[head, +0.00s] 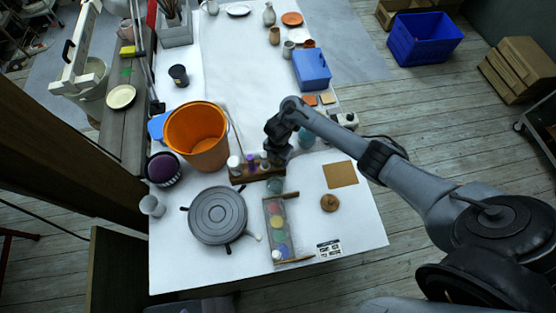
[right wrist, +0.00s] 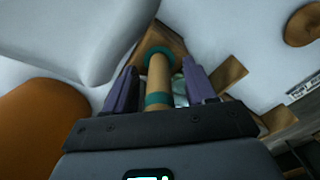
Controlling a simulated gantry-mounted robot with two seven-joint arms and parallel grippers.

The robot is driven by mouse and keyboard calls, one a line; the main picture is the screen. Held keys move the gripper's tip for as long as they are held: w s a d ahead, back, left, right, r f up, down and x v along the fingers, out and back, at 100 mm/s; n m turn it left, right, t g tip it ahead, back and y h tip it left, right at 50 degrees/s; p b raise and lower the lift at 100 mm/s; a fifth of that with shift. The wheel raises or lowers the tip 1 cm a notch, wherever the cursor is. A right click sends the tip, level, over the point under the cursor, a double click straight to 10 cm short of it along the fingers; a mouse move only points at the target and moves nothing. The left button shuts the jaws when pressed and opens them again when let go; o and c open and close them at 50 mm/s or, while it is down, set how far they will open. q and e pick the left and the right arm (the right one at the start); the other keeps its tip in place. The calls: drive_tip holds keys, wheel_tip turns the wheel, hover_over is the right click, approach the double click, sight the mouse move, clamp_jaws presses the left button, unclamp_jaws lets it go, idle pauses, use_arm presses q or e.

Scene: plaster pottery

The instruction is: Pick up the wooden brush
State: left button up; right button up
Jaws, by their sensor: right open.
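My right gripper (head: 277,150) is over the right end of a small wooden rack (head: 262,177) that holds small bottles. In the right wrist view its two purple-grey fingers (right wrist: 158,88) are apart. A light wooden cylinder with teal bands (right wrist: 157,75), which looks like the wooden brush, stands between them. Gaps show beside it, though I cannot tell whether a finger touches it lower down. In the head view the gripper hides this cylinder. My left gripper is not in view.
An orange bucket (head: 197,137) stands left of the rack. A grey turntable (head: 217,216) and a paint palette (head: 278,228) are in front. A brown square (head: 341,174) and round wooden piece (head: 329,202) lie at the right. A blue bin (head: 312,68) is behind.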

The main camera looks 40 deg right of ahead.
drive_tip(key=shift+f, duration=0.3)
clamp_jaws()
drive_tip(key=shift+r, duration=0.1)
